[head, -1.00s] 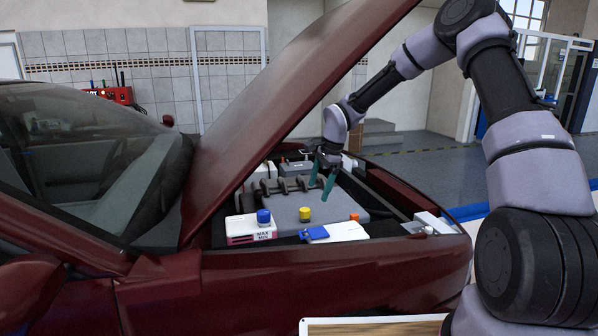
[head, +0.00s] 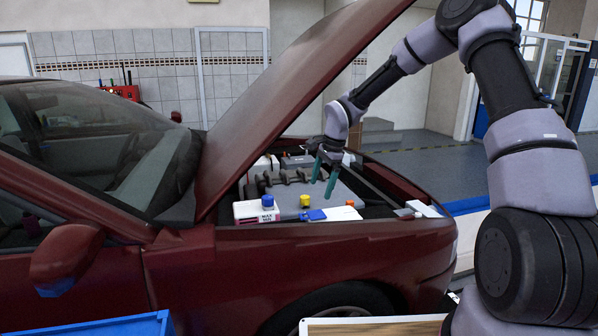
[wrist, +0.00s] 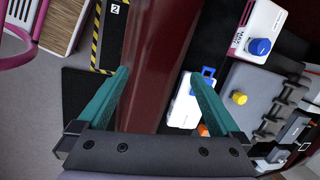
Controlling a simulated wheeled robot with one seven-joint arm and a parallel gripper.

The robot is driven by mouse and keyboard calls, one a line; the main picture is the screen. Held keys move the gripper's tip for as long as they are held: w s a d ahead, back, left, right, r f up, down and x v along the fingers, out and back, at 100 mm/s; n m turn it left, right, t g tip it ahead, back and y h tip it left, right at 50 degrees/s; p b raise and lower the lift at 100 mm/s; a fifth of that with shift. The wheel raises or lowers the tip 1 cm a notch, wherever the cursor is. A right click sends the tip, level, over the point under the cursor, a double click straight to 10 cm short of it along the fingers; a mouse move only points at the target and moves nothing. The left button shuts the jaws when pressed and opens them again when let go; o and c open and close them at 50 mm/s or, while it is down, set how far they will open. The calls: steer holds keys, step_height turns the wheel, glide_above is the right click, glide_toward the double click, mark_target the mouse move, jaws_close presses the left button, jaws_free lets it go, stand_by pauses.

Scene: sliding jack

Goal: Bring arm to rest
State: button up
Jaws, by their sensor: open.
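My gripper (head: 323,176) is open and empty, its two teal fingers apart and pointing down. In the head view it hangs in front of the raised hood and appears over the engine bay. My arm is raised and bent, reaching left from the right side of the head view.
The dark red car (head: 330,262) has its hood (head: 285,100) propped open. The engine bay shows a yellow cap (head: 305,201) and a blue cap (head: 268,201). A blue box (head: 110,327) and a wood-topped surface (head: 375,328) are at the bottom. Open floor (head: 425,160) lies behind the car.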

steer(key=s+d+r+n+t+h, duration=0.1)
steer(key=s+d+r+n, duration=0.1)
steer(key=s+d+r, duration=0.4)
steer(key=s+d+r+n+t+h, duration=0.15)
steer(key=s+r, duration=0.25)
steer(key=r, duration=0.4)
steer(key=s+d+r+n, duration=0.2)
steer(key=s+d+r, duration=0.3)
steer(key=r, duration=0.2)
steer(key=s+d+r+n+t+y, duration=0.1)
steer(key=s+d+r+t, duration=0.1)
steer(key=s, duration=0.6)
steer(key=s+d+r+n+t+y, duration=0.1)
steer(key=s+d+r+n, duration=0.1)
steer(key=s, duration=0.7)
step_height(320, 180, up, 3)
steer(key=shift+s+d+f+t, duration=0.15)
steer(key=shift+d+t, duration=0.2)
steer(key=shift+d, duration=0.25)
